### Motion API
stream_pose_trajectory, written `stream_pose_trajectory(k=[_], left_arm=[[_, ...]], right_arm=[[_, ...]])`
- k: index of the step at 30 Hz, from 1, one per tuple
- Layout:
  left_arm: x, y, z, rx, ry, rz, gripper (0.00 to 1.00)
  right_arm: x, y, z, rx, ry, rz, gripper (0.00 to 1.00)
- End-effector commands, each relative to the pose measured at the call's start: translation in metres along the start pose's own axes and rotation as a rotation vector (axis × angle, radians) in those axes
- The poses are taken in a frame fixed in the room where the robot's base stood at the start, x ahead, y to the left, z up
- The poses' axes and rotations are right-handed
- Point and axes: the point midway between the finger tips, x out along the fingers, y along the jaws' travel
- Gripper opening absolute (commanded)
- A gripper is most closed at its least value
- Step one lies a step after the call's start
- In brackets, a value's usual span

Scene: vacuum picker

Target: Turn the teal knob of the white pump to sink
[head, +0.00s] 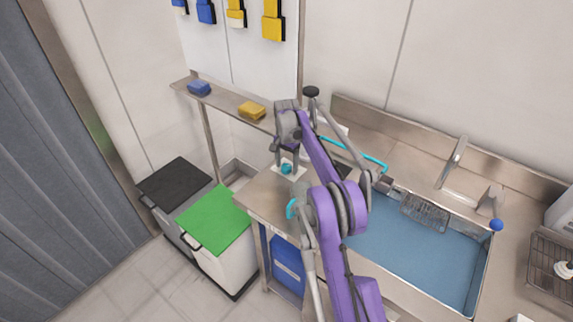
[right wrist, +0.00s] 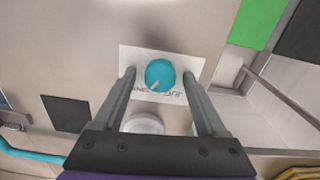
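The teal knob (head: 286,168) sits on a white label plate (head: 298,172) at the left end of the steel counter. In the right wrist view the knob (right wrist: 160,73) is round, with a small pale mark at its lower left edge. Dark lettering, partly hidden and hard to read, runs along the plate's lower edge. My right gripper (right wrist: 158,76) is open, with one finger on each side of the knob and a visible gap on both sides. A white round part (right wrist: 144,125) shows between the fingers; I cannot tell if it is the pump. My left gripper is not in view.
A blue-floored sink (head: 420,250) lies right of my arm. A teal hose (head: 350,150) runs over the counter. Green-lidded (head: 215,218) and black-lidded (head: 175,183) bins stand at the left. A shelf (head: 225,98) holds blue and yellow sponges.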

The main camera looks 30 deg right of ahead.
Motion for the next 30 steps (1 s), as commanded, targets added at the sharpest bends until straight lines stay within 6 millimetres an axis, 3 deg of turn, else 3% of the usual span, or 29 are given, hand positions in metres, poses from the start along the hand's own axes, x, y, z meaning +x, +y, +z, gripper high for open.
stream_pose_trajectory(k=[11,24,30], left_arm=[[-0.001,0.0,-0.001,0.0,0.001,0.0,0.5],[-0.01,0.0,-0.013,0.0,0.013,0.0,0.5],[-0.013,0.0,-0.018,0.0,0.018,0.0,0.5]], right_arm=[[-0.006,0.0,0.0,-0.001,0.0,0.0,0.76],[-0.087,-0.001,-0.001,0.0,0.001,-0.002,0.76],[-0.107,0.0,-0.001,0.0,0.001,-0.001,0.76]])
